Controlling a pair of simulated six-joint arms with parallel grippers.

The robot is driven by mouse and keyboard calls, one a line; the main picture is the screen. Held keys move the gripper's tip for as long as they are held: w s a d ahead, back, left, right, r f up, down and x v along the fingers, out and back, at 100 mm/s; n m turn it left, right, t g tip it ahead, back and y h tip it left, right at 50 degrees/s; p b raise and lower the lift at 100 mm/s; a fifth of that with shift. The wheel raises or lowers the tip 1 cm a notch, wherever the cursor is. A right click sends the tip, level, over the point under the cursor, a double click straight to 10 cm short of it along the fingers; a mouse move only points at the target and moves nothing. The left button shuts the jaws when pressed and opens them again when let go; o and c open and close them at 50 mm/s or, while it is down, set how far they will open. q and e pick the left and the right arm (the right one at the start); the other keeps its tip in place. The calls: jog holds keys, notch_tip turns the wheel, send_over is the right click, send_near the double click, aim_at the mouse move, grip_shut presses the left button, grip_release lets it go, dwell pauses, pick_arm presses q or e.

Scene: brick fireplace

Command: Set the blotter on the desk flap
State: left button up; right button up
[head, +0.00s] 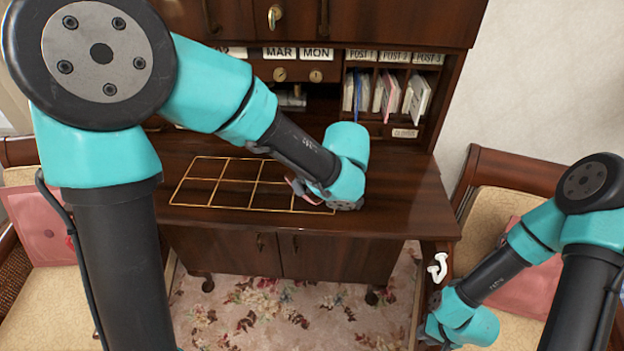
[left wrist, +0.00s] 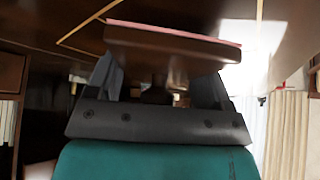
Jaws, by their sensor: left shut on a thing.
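The desk flap (head: 395,205) is dark polished wood with a gold grid of rectangles marked on it. My left gripper (head: 302,188) reaches over the right part of the grid, mostly hidden behind its own wrist. In the left wrist view it is shut on the blotter (left wrist: 170,48), a brown wooden block with a pink face. Only a small edge of the blotter shows in the head view. I cannot tell whether it touches the flap. My right gripper (head: 424,333) hangs low in front of the desk's right side, its fingers largely hidden.
Behind the flap stand pigeonholes with booklets (head: 390,97), MAR and MON cards (head: 297,53) and small drawers. A white hook-like piece (head: 437,267) is by the right desk leg. The grid's left cells look empty.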

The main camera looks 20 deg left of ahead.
pick_arm(q)
jog(key=shift+f, duration=0.1)
jog(key=o, duration=1)
jog(key=v, duration=1.2)
